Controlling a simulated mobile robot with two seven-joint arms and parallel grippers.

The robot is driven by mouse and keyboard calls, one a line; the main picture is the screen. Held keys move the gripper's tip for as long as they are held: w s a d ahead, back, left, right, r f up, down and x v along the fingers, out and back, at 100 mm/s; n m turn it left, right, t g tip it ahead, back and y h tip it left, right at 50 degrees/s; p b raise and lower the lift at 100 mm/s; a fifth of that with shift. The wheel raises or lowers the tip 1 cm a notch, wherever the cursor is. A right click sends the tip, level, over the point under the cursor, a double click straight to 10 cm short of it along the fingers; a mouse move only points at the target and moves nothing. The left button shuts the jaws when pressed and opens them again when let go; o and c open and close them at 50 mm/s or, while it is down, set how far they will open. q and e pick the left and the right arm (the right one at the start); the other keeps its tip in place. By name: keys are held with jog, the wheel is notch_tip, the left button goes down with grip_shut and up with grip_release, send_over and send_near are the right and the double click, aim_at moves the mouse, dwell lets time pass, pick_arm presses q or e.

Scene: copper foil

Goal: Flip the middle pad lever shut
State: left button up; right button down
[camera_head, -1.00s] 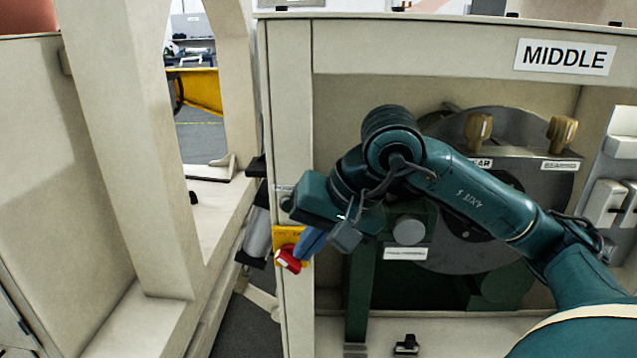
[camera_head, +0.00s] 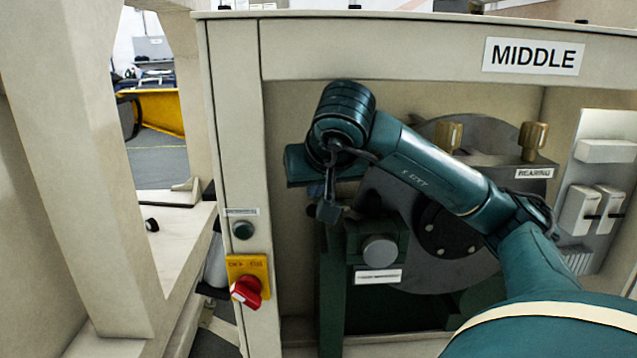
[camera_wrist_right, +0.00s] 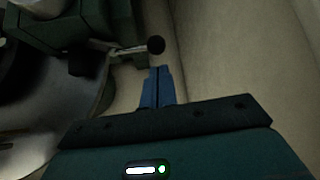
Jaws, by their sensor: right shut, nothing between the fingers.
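The right wrist view shows a thin metal lever with a black ball knob (camera_wrist_right: 156,45), likely the middle pad lever, standing out from a dark green housing (camera_wrist_right: 95,20). My right gripper (camera_wrist_right: 158,72) has its blue fingers pressed together with nothing between them. The fingertips are just below the knob in the picture; I cannot tell whether they touch it. In the head view, my right arm reaches into the cabinet under the MIDDLE sign (camera_head: 533,56). The fingers and lever are hidden there. My left gripper is not in view.
Two brass knobs (camera_head: 448,136) (camera_head: 533,140) and a round grey knob (camera_head: 380,250) are near the arm. A pale wall (camera_wrist_right: 240,60) lies right of the fingers.

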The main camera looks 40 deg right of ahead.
jog(key=x, duration=0.3)
jog(key=shift+s, duration=0.1)
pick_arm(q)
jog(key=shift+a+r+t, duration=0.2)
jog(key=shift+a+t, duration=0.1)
pick_arm(e)
jog(key=shift+w+d+f, duration=0.15)
jog(key=shift+w+f, duration=0.25)
jog(key=shift+w, duration=0.05)
pick_arm(q)
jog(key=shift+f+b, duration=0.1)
jog(key=shift+b, duration=0.25)
